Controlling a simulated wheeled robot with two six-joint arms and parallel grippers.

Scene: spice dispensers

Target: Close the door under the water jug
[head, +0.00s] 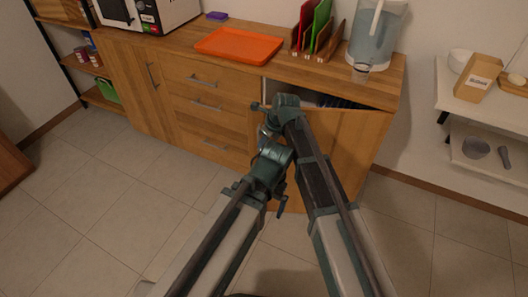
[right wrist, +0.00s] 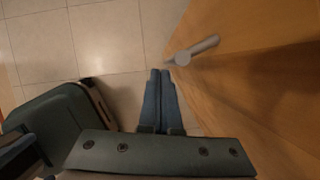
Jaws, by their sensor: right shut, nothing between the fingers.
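The water jug (head: 378,38) stands on the right end of the wooden counter. The door (head: 351,145) below it stands partly open, its left side swung outward and a dark gap showing under the counter. In the right wrist view my right gripper (right wrist: 166,75) is shut and empty, its fingers pointing past the door's wooden face (right wrist: 240,95). The grey door handle (right wrist: 195,50) is just beyond and right of the fingertips; I cannot tell whether they touch.
An orange tray (head: 238,45) and a rack with green and red boards (head: 315,27) stand on the counter. Drawers (head: 207,103) are left of the door. A white shelf (head: 485,100) stands at the right. The tiled floor is clear.

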